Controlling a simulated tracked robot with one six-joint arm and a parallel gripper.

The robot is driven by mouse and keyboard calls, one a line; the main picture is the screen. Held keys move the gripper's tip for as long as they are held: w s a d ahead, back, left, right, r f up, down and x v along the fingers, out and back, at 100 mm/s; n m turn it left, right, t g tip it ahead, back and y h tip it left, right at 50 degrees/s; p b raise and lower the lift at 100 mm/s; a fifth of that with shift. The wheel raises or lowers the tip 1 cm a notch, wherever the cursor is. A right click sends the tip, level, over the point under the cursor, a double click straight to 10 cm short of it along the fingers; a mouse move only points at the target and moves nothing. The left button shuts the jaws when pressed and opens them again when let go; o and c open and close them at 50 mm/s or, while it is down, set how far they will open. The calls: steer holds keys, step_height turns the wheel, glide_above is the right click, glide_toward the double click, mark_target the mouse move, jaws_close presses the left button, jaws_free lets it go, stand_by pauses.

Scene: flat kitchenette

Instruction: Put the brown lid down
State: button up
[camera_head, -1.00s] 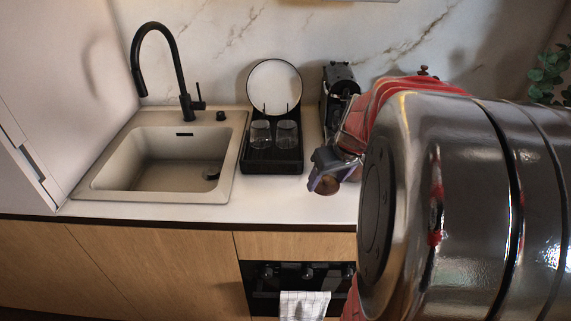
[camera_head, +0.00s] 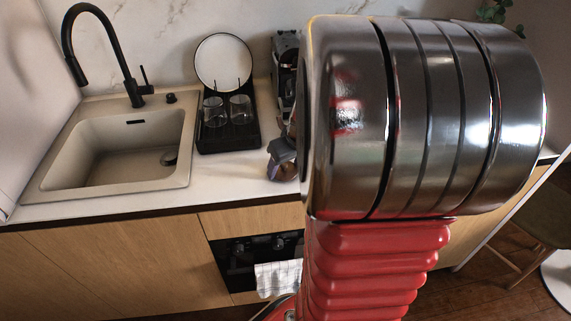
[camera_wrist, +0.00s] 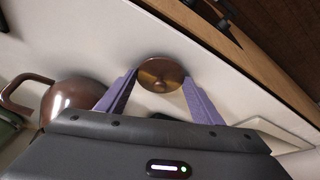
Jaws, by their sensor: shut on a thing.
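The brown lid (camera_wrist: 160,68) is a round, shiny brown disc between the purple fingertips of my gripper (camera_wrist: 160,78) in the wrist view. My gripper is shut on it. The exact grip point is hard to see. The lid is over the pale counter near its front edge; I cannot tell whether it touches the counter. In the head view my gripper (camera_head: 281,158) shows at the counter's front, partly hidden behind my arm. A brown pot (camera_wrist: 72,98) with a handle stands to the left in the wrist view.
The counter (camera_wrist: 75,30) is bare beside the lid. A pale flat item (camera_wrist: 268,134) lies at right in the wrist view. The head view shows a sink (camera_head: 125,150), a black rack (camera_head: 228,142) with two glasses, and a black appliance (camera_head: 285,60), partly hidden by my arm.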

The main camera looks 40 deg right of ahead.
steer(key=shift+f, duration=0.1)
steer(key=o, duration=1)
steer(key=shift+o, duration=0.2)
steer(key=v, duration=1.2)
steer(key=shift+a, duration=0.1)
steer(key=s+a+n, duration=0.1)
steer(key=s+a, duration=0.1)
steer(key=a, duration=1.1)
steer(key=s+a+r+n+t+y, duration=0.1)
steer(key=s+a, duration=0.2)
steer(key=a, duration=1)
steer(key=shift+r, duration=0.3)
